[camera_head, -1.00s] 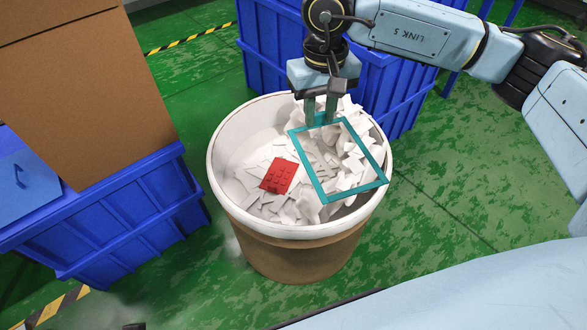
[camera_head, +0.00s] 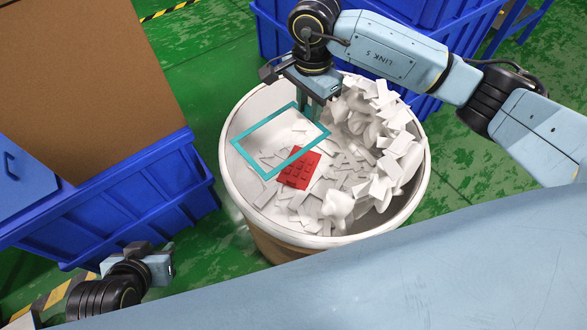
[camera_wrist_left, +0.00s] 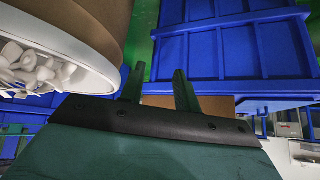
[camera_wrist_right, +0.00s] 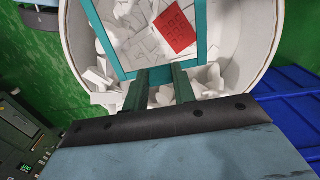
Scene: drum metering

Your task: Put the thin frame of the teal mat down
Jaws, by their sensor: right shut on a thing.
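The thin teal frame (camera_head: 250,160) is an open rectangle over the left part of the drum's mouth in the head view. My right gripper (camera_head: 311,112) is shut on one of its edges near the drum's far rim. In the right wrist view the frame (camera_wrist_right: 201,32) reaches away from the fingers. A red mat piece (camera_head: 299,169) lies on white scraps in the drum, close to the frame's near edge in the picture. I cannot tell whether the frame touches anything below. My left gripper (camera_wrist_left: 155,86) is open and empty, outside the drum.
The white-lined drum (camera_head: 421,185) has white scraps (camera_head: 375,140) heaped higher on its right side. Blue crates stand behind it (camera_head: 440,85) and to its left (camera_head: 165,185). A cardboard box (camera_head: 90,80) stands at the far left. Green floor shows between them.

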